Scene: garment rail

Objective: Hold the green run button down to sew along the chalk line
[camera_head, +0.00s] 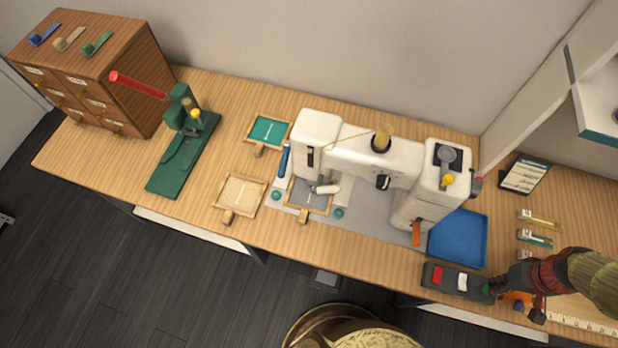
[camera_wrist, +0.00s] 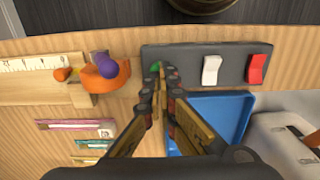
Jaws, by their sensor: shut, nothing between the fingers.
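The dark control box (camera_head: 452,291) lies at the table's front edge; it also shows in the wrist view (camera_wrist: 230,53). It carries a red switch, a white switch and, at the other end, the green run button (camera_wrist: 154,67). My gripper (camera_wrist: 160,74) is shut and empty, its tips at the green button and partly covering it. I cannot tell whether the button is pressed. In the head view my gripper (camera_head: 498,286) reaches the box's right end. The white sewing machine (camera_head: 352,151) stands at the centre, with a framed grey cloth (camera_head: 297,194) under its needle end. The chalk line is too small to make out clearly.
A blue tray (camera_head: 458,238) lies right behind the box. An orange holder (camera_wrist: 103,77) with a purple ball stands beside the green button, near a ruler (camera_wrist: 40,64). Two other framed cloths, teal (camera_head: 269,131) and beige (camera_head: 241,192), lie left of the machine.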

